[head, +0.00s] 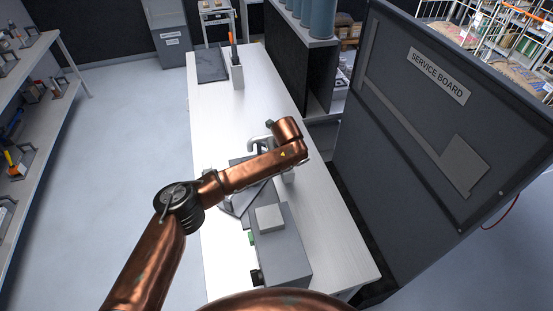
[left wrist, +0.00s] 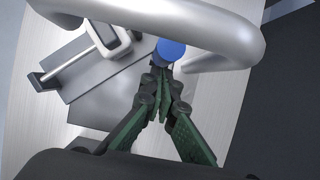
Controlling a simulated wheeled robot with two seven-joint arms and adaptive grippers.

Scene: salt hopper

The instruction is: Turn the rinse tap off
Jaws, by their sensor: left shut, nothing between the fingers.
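The tap's thick silver curved pipe (left wrist: 190,25) arches across the top of the left wrist view. In the head view my wrist hides most of the gripper and tap. My right gripper is not in view.
A grey box (head: 280,250) with green and black side knobs stands nearer on the white bench (head: 215,120). A dark grey plate (left wrist: 90,75) with a pale bracket lies beside the tap. The dark service board (head: 430,100) rises at right. The far bench middle is clear.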

